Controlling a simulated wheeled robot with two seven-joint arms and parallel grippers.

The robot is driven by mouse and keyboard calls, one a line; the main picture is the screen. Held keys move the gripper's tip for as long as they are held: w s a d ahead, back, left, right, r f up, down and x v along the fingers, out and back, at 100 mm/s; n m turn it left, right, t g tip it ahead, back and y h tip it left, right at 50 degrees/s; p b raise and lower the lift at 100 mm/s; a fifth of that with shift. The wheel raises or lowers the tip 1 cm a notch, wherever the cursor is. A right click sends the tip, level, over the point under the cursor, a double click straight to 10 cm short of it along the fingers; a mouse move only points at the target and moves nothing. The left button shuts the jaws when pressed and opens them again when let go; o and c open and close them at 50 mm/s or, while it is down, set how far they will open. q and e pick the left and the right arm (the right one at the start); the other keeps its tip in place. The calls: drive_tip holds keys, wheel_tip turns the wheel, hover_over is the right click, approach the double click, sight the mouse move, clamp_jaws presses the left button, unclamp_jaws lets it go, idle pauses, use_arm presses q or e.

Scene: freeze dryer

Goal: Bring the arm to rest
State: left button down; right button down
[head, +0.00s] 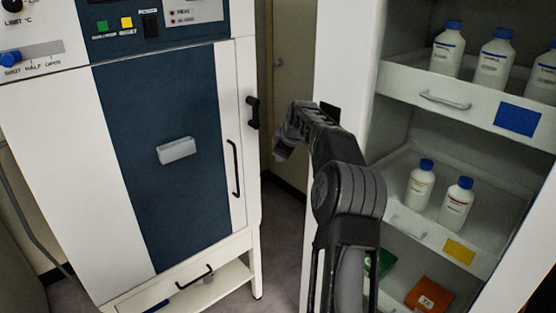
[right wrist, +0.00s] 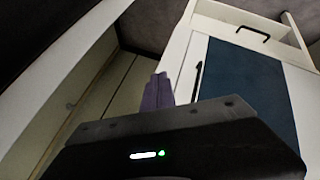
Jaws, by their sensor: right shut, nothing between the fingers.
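My right arm rises from the bottom of the head view and bends to the left. Its gripper (head: 283,150) hangs at the end, in front of the gap between the freeze dryer (head: 165,130) and the open shelf cabinet (head: 345,60). In the right wrist view the fingers (right wrist: 158,92) are together, with nothing between them. The gripper looks apart from the dryer's black door latch (head: 253,113). My left gripper is not in view.
The cabinet's pulled-out trays hold white bottles with blue caps (head: 446,48). The dryer door has a long black handle (head: 234,168). A strip of floor (head: 283,225) is clear between dryer and cabinet.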

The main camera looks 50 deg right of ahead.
idle(0.5)
drive_tip(key=w+a+f+m+t, duration=0.1)
drive_tip(key=w+a+f+m, duration=0.15)
drive_tip(key=a+f, duration=0.4)
drive_tip(key=w+a+f+m, duration=0.2)
drive_tip(key=a+f+m, duration=0.2)
drive_tip(key=f, duration=0.6)
drive_tip(key=s+a+f+m+g+y, duration=0.1)
drive_tip(key=s+a+f+y, duration=0.1)
drive_tip(key=a+f, duration=0.75)
drive_tip(key=s+a+f+m+y, duration=0.1)
drive_tip(key=s+a+f+y, duration=0.15)
drive_tip(key=a+f, duration=0.65)
drive_tip(key=s+a+f+n+g+y, duration=0.1)
drive_tip(key=s+a+f+g, duration=0.1)
drive_tip(key=s+a, duration=1.2)
drive_tip(key=s+a+f+n+g+y, duration=0.2)
drive_tip(key=s+a+g, duration=0.1)
drive_tip(key=s+a, duration=1.1)
drive_tip(key=a, duration=0.5)
drive_tip(key=shift+a+f+g, duration=0.15)
drive_tip(key=shift+f+g, duration=0.15)
drive_tip(key=shift+g, duration=0.1)
